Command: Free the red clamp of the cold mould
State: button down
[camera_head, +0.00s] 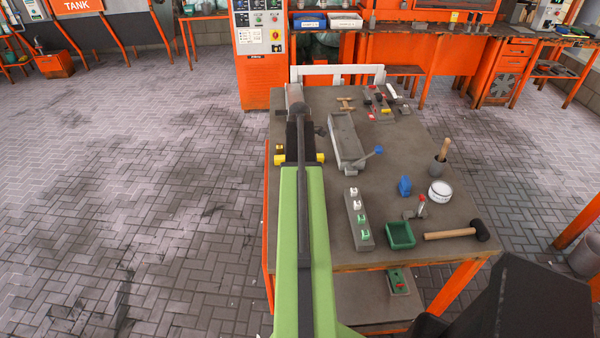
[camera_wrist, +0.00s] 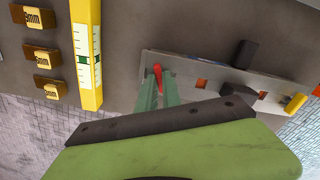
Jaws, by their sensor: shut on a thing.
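In the wrist view, my gripper (camera_wrist: 158,83) has its two green fingers closed around a small red clamp handle (camera_wrist: 158,72). The handle stands at the near left end of a grey metal plate (camera_wrist: 190,66), which looks like part of the mould. A black block (camera_wrist: 244,54) and a yellow-ended handle (camera_wrist: 295,103) are farther right along the plate. My wrist hides the plate's near side, and I cannot see how the clamp sits on it. In the head view my green arm covers the fingers and the clamp; a grey block (camera_head: 295,94) shows beyond it.
A yellow scale bar (camera_wrist: 88,55) and several marked yellow blocks (camera_wrist: 39,17) lie left of my gripper. The table's front right is crowded.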

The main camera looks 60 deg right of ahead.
jog(key=n, duration=0.4)
jog(key=shift+n, duration=0.4)
jog(key=n, duration=0.4)
jog(key=shift+n, duration=0.4)
jog(key=c, duration=1.4)
grip_release()
jog(key=shift+o, duration=0.2)
notch_tip(320, 180, up, 7)
jog(key=p, duration=0.7)
jog(key=shift+r, duration=0.15)
